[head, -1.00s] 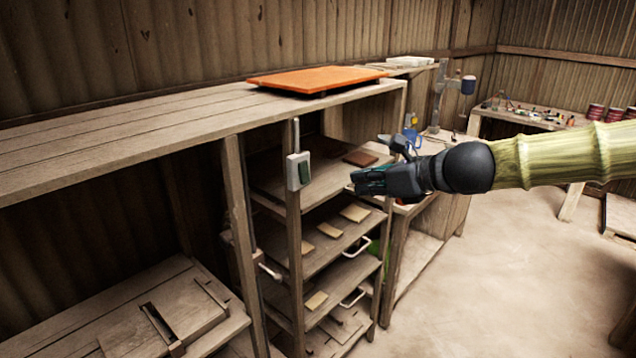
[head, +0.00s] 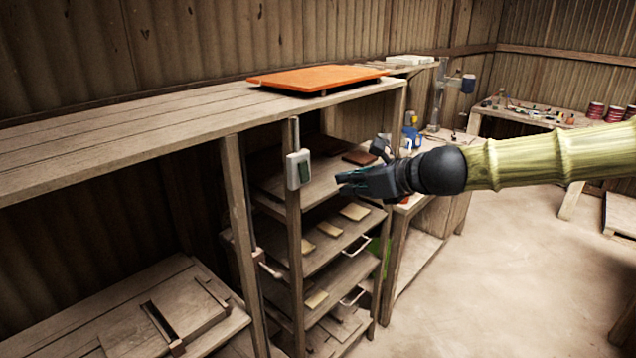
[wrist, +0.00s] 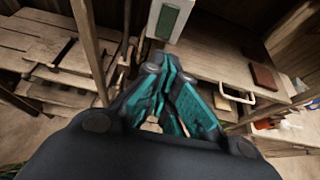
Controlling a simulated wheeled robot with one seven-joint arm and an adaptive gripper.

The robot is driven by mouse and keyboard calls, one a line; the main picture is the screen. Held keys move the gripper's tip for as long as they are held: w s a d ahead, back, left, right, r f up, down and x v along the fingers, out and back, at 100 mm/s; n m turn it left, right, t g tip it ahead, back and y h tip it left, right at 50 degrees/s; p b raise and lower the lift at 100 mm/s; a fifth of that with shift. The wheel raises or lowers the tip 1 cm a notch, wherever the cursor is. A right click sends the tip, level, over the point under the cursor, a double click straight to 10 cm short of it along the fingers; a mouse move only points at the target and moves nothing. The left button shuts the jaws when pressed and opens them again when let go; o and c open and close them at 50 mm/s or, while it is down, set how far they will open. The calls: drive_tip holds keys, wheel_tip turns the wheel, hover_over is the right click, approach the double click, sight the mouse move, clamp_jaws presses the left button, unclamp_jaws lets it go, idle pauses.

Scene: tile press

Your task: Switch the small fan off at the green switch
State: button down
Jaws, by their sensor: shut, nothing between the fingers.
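A white switch box (head: 292,171) with a green switch (head: 304,169) on its face is fixed to a wooden post of the shelving. In the wrist view the white box (wrist: 156,22) and green switch (wrist: 168,22) are at the top centre, just beyond my fingertips. My gripper (head: 341,183) is shut and empty, to the right of the switch box, with a visible gap between them in the head view. Its teal fingers (wrist: 163,70) point up toward the box in the wrist view. I cannot make out a fan for certain.
Shelves with several tiles (head: 329,229) stand behind and below my gripper. An orange board (head: 318,78) lies on the long wooden top (head: 120,130) above. A workbench (head: 530,115) with small items is at the back right. The floor (head: 480,270) at right is open.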

sight(307, 177)
drive_tip(key=shift+w+r+p+x, duration=0.15)
drive_tip(key=shift+p+x, duration=0.3)
drive_tip(key=shift+x, duration=1.1)
drive_tip(key=shift+r+p+x, duration=0.15)
drive_tip(key=shift+p+x, duration=0.25)
drive_tip(key=shift+x, duration=1.2)
drive_tip(key=shift+w+r+p+x, duration=0.15)
drive_tip(key=shift+p+x, duration=0.3)
drive_tip(key=shift+x, duration=1.1)
drive_tip(key=shift+s+a, duration=0.1)
drive_tip(key=shift+a, duration=0.05)
drive_tip(key=b, duration=0.2)
drive_tip(key=shift+a+f+b, duration=0.15)
drive_tip(key=shift+f+b, duration=0.2)
drive_tip(key=shift+b, duration=0.05)
drive_tip(key=b, duration=0.3)
drive_tip(key=shift+w+a+t+y, duration=0.1)
drive_tip(key=shift+w+t+y, duration=0.2)
drive_tip(key=shift+t, duration=0.1)
drive_tip(key=shift+r, duration=0.35)
drive_tip(key=shift+r+p, duration=0.7)
drive_tip(key=shift+r, duration=0.05)
